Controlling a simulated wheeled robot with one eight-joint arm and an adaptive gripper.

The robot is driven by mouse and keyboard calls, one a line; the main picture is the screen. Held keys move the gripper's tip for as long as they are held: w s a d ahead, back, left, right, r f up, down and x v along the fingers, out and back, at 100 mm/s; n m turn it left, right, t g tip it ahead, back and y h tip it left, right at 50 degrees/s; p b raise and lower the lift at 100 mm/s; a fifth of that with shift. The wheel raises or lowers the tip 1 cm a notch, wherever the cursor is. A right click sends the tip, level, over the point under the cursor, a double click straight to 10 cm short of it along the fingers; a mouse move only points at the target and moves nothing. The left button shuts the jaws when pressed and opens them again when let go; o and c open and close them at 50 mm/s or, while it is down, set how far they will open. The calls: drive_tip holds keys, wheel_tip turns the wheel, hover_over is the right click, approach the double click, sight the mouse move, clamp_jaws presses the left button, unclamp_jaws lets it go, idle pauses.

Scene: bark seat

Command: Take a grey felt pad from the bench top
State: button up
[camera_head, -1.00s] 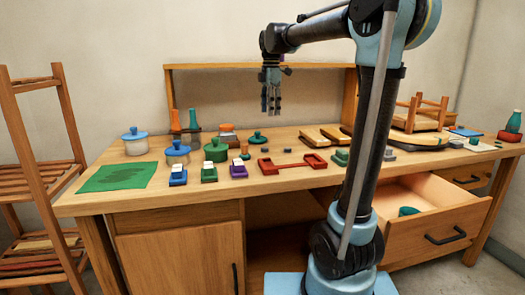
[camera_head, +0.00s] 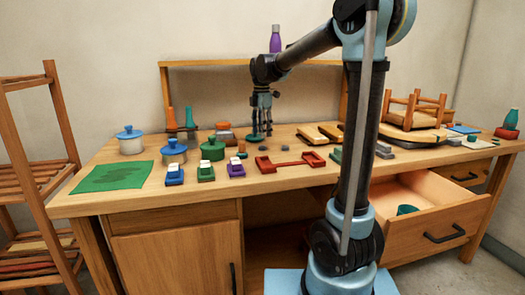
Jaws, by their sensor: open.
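My gripper (camera_head: 262,131) points straight down over the middle of the bench top (camera_head: 300,182), with its fingers apart. Its fingertips overlap a green knobbed lid (camera_head: 256,141) in the head view; I cannot tell whether they touch anything. Small flat grey pieces (camera_head: 384,153) lie on the bench top just right of my arm; they may be felt pads, but they are too small to be sure. I see nothing held between the fingers.
Lidded pots (camera_head: 212,149) and small coloured blocks (camera_head: 175,176) stand to the left, beside a green cloth (camera_head: 112,176). A red bracket-shaped piece (camera_head: 290,163) lies in front.

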sight(262, 146)
drive_tip(key=shift+s+d+f, duration=0.1)
drive_tip(key=shift+s+f, duration=0.05)
drive_tip(key=shift+f, duration=1.4)
drive_tip(key=shift+s+f, duration=0.1)
drive_tip(key=shift+f, duration=1.4)
drive_tip(key=c, duration=0.8)
